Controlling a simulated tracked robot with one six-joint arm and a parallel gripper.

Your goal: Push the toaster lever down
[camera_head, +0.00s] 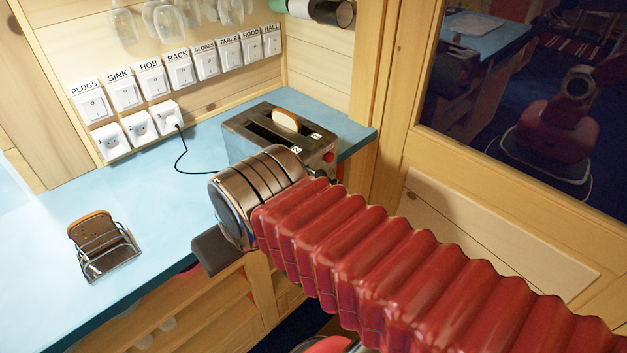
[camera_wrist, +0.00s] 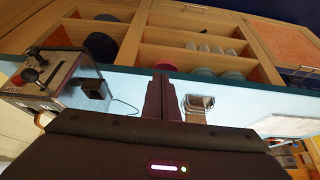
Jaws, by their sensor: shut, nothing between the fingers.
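The metal toaster (camera_head: 240,145) stands on the blue counter by the back corner, with a bread slice (camera_head: 287,120) showing in one slot. In the wrist view the toaster (camera_wrist: 62,72) is at the left, with dark lever knobs (camera_wrist: 34,58) on its end face.
A toast rack with bread (camera_head: 100,243) stands on the counter at the left. A black cord (camera_head: 183,155) runs from the wall socket toward the toaster. Labelled switches (camera_head: 150,80) line the wall. Open shelves (camera_wrist: 195,45) lie below the counter. Counter between rack and toaster is clear.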

